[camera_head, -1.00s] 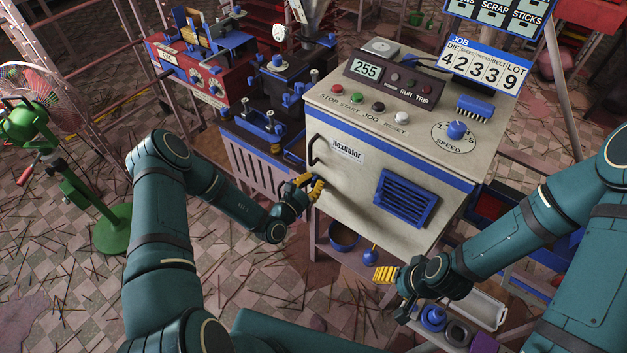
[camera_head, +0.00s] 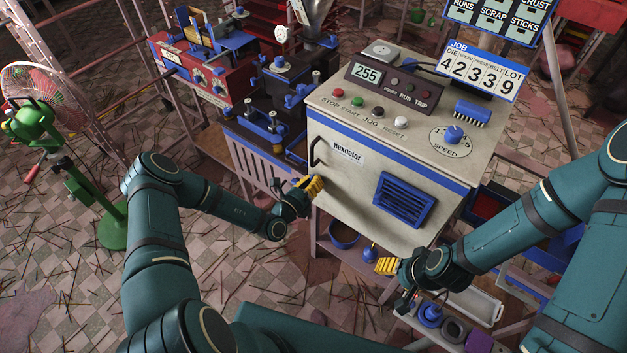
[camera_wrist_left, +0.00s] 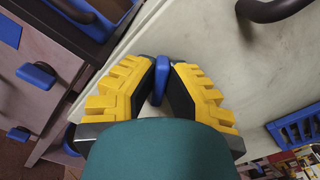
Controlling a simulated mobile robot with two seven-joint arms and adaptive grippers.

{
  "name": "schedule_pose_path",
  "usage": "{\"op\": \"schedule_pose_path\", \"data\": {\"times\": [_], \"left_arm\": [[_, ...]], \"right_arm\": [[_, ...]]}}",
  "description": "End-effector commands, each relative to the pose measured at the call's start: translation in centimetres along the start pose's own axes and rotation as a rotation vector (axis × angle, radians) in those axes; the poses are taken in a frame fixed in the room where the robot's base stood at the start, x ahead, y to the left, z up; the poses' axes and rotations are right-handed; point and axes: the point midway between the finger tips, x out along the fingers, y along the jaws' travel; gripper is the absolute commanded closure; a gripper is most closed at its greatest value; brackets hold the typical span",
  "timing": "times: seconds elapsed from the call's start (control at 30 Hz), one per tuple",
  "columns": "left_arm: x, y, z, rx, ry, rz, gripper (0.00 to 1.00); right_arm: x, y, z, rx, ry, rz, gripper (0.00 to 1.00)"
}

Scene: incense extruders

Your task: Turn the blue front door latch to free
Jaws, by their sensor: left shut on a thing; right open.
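The blue latch (camera_wrist_left: 161,75) shows in the left wrist view as a small blue piece on the pale cabinet front door (camera_head: 340,195). My left gripper (camera_wrist_left: 163,70) is shut on the latch, with a yellow ridged finger on either side of it. In the head view my left gripper (camera_head: 316,186) is at the lower left of the door, below the dark handle (camera_head: 315,152), and it hides the latch there. My right gripper (camera_head: 386,266) is open and empty in front of the cabinet's lower right edge.
The door has a blue vent (camera_head: 403,199). A panel with coloured buttons tops the cabinet. A shelf below holds a blue bowl (camera_head: 343,236). A white tray (camera_head: 477,304) lies near my right gripper. A green fan (camera_head: 35,125) stands at far left.

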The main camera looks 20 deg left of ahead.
Motion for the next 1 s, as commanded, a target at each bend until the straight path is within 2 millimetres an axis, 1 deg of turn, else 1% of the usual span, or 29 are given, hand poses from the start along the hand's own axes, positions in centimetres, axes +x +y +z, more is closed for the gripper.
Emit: {"op": "schedule_pose_path", "data": {"times": [0.2,0.63,0.7,0.73,0.77,1.0], "left_arm": [[0.09,-0.04,0.05,-0.045,-0.002,-0.001,1.00],[0.09,-0.05,0.04,-0.053,-0.002,-0.002,1.00],[0.09,-0.05,0.03,-0.052,-0.001,-0.002,0.70],[0.08,-0.05,0.03,-0.052,-0.001,-0.002,0.60],[0.08,-0.04,0.03,-0.052,-0.001,-0.002,0.59],[0.03,0.00,0.01,-0.052,-0.001,-0.001,0.59]], "right_arm": [[-0.11,-0.04,-0.06,0.000,0.001,0.000,0.39],[-0.12,-0.04,-0.06,0.000,0.001,0.000,0.39],[-0.12,-0.04,-0.06,0.000,0.001,0.000,0.39],[-0.12,-0.04,-0.06,0.000,0.001,0.000,0.39],[-0.12,-0.05,-0.06,0.000,0.001,0.000,0.39],[-0.12,-0.05,-0.05,0.000,0.001,0.000,0.39]]}}
